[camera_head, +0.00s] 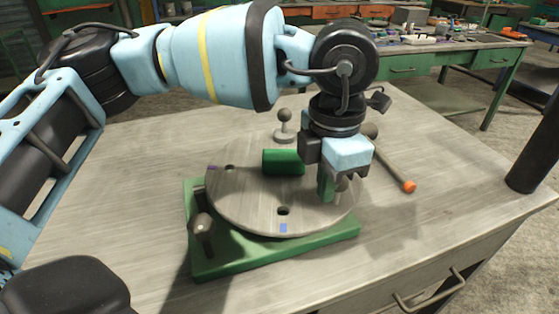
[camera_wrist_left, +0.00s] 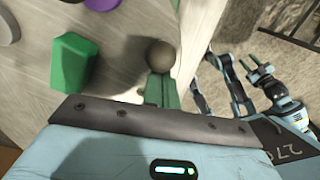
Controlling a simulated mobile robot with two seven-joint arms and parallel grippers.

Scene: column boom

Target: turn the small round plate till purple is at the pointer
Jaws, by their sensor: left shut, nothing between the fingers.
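The grey round plate (camera_head: 245,205) lies on a green base (camera_head: 225,262) on the table. A blue mark (camera_head: 283,228) is at its near edge and a purple mark (camera_head: 212,167) at its left edge; a purple patch (camera_wrist_left: 103,4) shows in the left wrist view. A green block (camera_head: 284,162) stands on the plate. My left gripper (camera_head: 328,190) is shut and empty, pointing down at the plate's right side, close beside a round knob (camera_wrist_left: 160,52). Contact is unclear. My right gripper (camera_wrist_left: 257,66) appears open, away from the plate. I cannot make out the pointer.
A dark-knobbed handle (camera_head: 203,228) stands at the base's left. A small knobbed stand (camera_head: 284,122) is behind the plate. The table (camera_head: 440,225) is clear at the right front. A cluttered green bench (camera_head: 440,60) stands behind.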

